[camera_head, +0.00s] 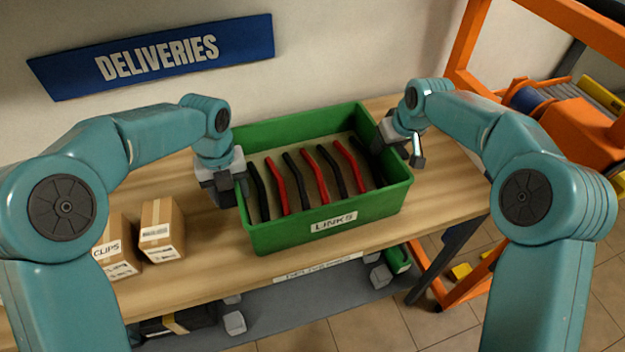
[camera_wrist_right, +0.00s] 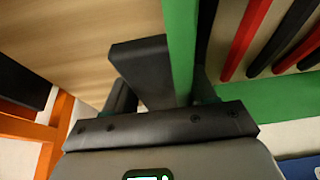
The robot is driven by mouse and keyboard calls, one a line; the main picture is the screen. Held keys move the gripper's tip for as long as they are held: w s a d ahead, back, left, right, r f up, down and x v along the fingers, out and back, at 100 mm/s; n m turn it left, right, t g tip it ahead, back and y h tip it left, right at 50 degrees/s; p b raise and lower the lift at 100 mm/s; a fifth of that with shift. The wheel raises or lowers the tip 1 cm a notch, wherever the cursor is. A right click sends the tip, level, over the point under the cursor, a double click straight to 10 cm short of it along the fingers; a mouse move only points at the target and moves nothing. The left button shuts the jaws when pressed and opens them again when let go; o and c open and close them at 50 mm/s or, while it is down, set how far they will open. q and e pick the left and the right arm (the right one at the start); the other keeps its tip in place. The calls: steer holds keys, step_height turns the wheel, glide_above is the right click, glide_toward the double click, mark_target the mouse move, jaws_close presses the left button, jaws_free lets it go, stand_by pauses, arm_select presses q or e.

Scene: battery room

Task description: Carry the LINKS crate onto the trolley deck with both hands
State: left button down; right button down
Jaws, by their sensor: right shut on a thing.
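The green LINKS crate (camera_head: 290,235) sits on the wooden table (camera_head: 195,275), its label facing me. Several red and black curved links (camera_head: 310,175) lie in it. My right gripper (camera_head: 387,140) is at the crate's right wall. In the right wrist view its jaws (camera_wrist_right: 175,75) are on either side of the green wall (camera_wrist_right: 181,40), shut on it. My left gripper (camera_head: 234,185) is at the crate's left wall. Its fingertips are partly hidden, so I cannot tell how far its jaws are closed. No trolley deck can be made out clearly.
Small cardboard boxes (camera_head: 160,230), one marked CLIPS, stand on the table left of the crate. A blue DELIVERIES sign (camera_head: 155,57) hangs on the wall behind. An orange frame (camera_head: 550,135) stands right of the table. A grey lower shelf (camera_head: 300,310) holds other items.

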arm_select(q)
steer(key=shift+r, duration=0.15)
arm_select(e)
steer(key=shift+r, duration=0.2)
